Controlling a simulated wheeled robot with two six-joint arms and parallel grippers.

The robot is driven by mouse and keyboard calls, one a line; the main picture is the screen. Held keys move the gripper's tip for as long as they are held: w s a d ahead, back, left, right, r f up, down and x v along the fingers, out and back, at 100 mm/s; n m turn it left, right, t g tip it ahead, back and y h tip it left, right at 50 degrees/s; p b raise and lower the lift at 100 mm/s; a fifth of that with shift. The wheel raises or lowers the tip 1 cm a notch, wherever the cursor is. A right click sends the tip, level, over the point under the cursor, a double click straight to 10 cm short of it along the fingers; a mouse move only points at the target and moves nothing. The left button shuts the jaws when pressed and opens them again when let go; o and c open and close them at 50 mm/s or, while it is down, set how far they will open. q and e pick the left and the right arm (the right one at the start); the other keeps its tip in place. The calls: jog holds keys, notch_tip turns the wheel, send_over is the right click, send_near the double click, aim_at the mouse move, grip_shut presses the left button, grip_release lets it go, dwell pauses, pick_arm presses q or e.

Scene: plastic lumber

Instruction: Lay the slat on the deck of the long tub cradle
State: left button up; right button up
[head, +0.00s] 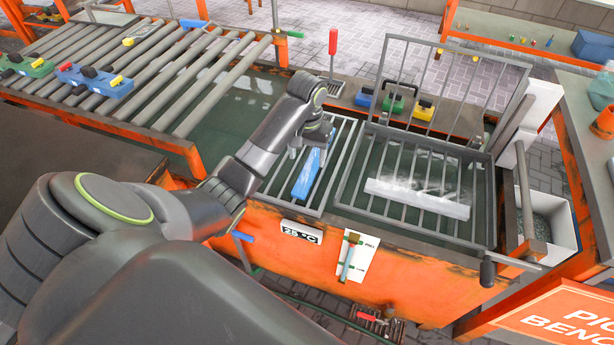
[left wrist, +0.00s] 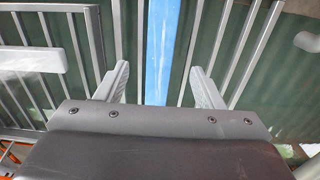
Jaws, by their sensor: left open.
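A blue slat (head: 306,176) lies lengthwise along the bars of the narrower left rack (head: 333,187) over the tub. My left gripper (head: 311,147) is just above its far part, which the gripper partly hides. In the left wrist view the open fingers (left wrist: 160,72) stand on either side of the blue slat (left wrist: 158,40), with clear gaps to both. A white slat (head: 418,198) lies across the bars of the wider right cradle (head: 366,165), and part of it shows in the left wrist view (left wrist: 30,60). My right gripper is not in view.
The orange tub (head: 370,275) holds dark green liquid below the racks. A raised barred lid (head: 450,85) stands behind the right cradle. A roller conveyor (head: 150,65) with colored blocks is at the left. A red-handled tool (head: 333,45) stands upright behind the tub.

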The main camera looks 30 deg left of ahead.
aim_at(307, 175)
pick_arm(q)
jog(key=shift+f+b, duration=0.4)
jog(key=shift+f, duration=0.7)
jog(key=shift+f+b, duration=0.2)
jog(key=shift+b, duration=0.2)
jog(key=shift+f, duration=0.25)
notch_tip(307, 175, down, 4)
jog(key=shift+r+b, duration=0.25)
jog(key=shift+b, duration=0.45)
jog(key=shift+f, duration=0.45)
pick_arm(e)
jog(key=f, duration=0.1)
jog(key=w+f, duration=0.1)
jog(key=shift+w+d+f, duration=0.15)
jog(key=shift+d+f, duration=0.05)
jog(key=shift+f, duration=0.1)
pick_arm(q)
jog(key=shift+c, duration=0.4)
